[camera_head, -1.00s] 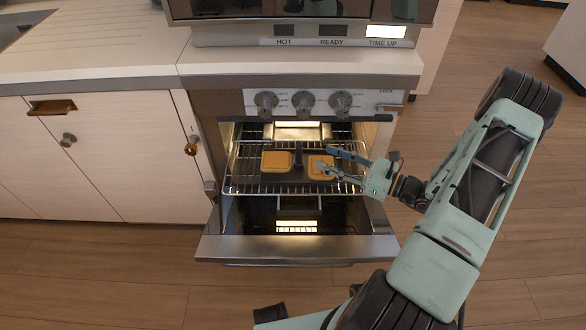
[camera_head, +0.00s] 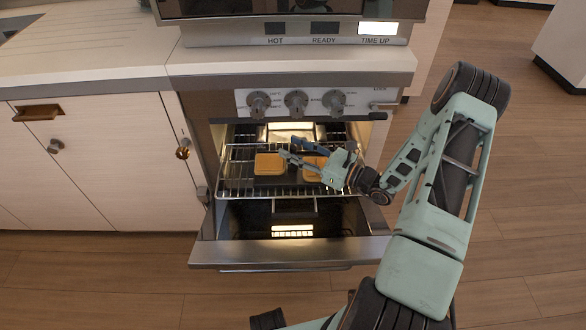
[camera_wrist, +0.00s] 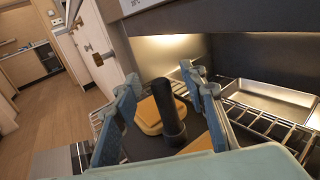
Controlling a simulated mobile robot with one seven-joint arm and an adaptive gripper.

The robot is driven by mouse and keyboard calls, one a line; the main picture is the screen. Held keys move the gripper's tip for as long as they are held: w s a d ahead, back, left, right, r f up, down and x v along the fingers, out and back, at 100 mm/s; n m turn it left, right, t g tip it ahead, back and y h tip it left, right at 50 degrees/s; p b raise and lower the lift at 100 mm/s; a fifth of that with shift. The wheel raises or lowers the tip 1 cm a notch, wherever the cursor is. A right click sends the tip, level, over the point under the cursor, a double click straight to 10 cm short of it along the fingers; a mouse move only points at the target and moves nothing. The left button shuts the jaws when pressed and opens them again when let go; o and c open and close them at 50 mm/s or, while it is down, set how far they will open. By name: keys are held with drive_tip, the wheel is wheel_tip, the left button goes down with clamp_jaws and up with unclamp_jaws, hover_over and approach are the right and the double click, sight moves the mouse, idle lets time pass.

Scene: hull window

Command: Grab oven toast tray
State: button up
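The dark toast tray (camera_head: 276,181) lies on the wire rack inside the open oven. It carries two square toasts, the left toast (camera_head: 270,164) and the right toast (camera_head: 314,168), which is partly covered by my gripper. A black upright handle (camera_wrist: 164,105) stands on the tray between the toasts. In the head view my fingers hide most of it. My gripper (camera_head: 289,148) is open and reaches over the tray from the right. In the wrist view its fingers (camera_wrist: 160,76) stand on either side of the handle, with gaps visible. I cannot tell exactly how deep the handle sits between them.
The wire rack (camera_head: 232,180) extends around the tray. The oven door (camera_head: 290,253) is folded down in front. The control panel with several knobs (camera_head: 296,101) overhangs the opening. A metal pan (camera_wrist: 268,97) shows deeper in the oven. Cabinets (camera_head: 100,170) stand to the left.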

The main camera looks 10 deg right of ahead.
drive_tip(key=shift+w+a, duration=0.15)
clamp_jaws()
idle(0.5)
